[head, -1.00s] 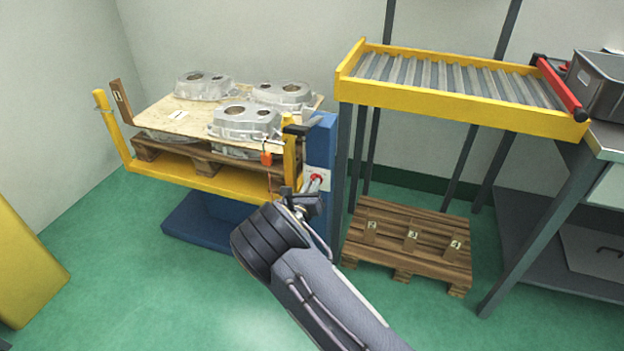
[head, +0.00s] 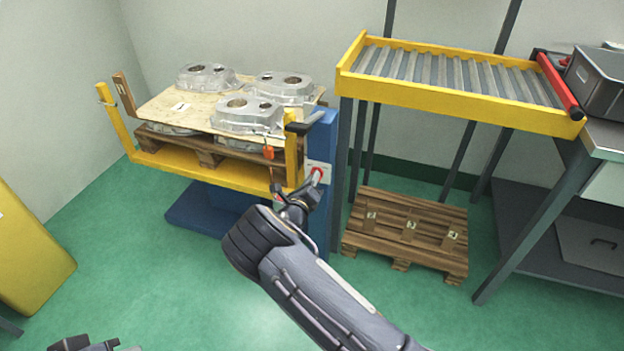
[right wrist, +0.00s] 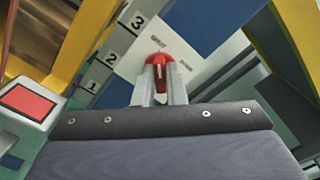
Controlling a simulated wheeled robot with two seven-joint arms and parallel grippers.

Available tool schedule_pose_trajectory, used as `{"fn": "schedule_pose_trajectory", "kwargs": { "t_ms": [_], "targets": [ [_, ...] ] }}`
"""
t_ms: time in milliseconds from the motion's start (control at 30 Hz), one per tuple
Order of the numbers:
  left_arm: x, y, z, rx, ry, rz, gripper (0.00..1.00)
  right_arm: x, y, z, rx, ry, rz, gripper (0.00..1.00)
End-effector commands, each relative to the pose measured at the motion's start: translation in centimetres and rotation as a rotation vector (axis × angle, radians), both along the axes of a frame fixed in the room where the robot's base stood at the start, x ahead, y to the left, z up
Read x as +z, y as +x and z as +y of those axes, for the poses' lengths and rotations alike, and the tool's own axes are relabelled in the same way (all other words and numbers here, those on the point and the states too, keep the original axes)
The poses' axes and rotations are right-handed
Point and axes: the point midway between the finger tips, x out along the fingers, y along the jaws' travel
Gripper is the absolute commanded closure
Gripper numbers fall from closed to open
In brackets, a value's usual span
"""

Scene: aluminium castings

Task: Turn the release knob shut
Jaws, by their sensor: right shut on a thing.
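The red release knob (right wrist: 159,68) sits on a white plate (right wrist: 140,50) lettered "SHUT", with a second word to the right that is too small to read surely. In the right wrist view my right gripper (right wrist: 160,80) has its two fingers closed on the knob, one on each side. In the head view the knob (head: 318,174) shows as a small red spot on the blue post (head: 322,145), with my right gripper (head: 311,186) at it. A pale line on the knob's face runs roughly upright in the wrist view. A dark part of my left arm shows at the bottom left of the head view.
A yellow lift frame (head: 215,183) carries a pallet, a board (head: 160,108) and several aluminium castings (head: 246,114). A roller conveyor (head: 455,98) stands right, above an empty wooden pallet (head: 390,240). Green floor is clear in front.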

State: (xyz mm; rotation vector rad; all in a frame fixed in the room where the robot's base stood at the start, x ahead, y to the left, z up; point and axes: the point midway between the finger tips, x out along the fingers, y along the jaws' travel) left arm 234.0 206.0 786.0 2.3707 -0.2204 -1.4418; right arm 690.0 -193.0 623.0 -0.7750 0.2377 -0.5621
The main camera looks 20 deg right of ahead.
Motion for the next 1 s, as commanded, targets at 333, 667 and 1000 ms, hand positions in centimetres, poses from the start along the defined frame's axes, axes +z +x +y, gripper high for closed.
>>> {"fn": "schedule_pose_trajectory", "kwargs": {
  "t_ms": [333, 667, 1000],
  "targets": [
    [0.0, 0.0, 0.0, 0.000, 0.000, 0.000, 1.00, -0.1, 0.0, 0.1, 0.002, -0.003, 0.003, 0.80],
    [0.0, 0.0, 0.0, 0.000, 0.000, 0.000, 1.00, 0.0, 0.0, 0.0, 0.001, -0.001, 0.002, 0.67],
    [0.8, 0.0, 0.0, 0.000, 0.000, 0.000, 1.00, 0.1, -3.3, 2.4, 0.004, -0.002, 0.002, 0.67]
  ]
}}
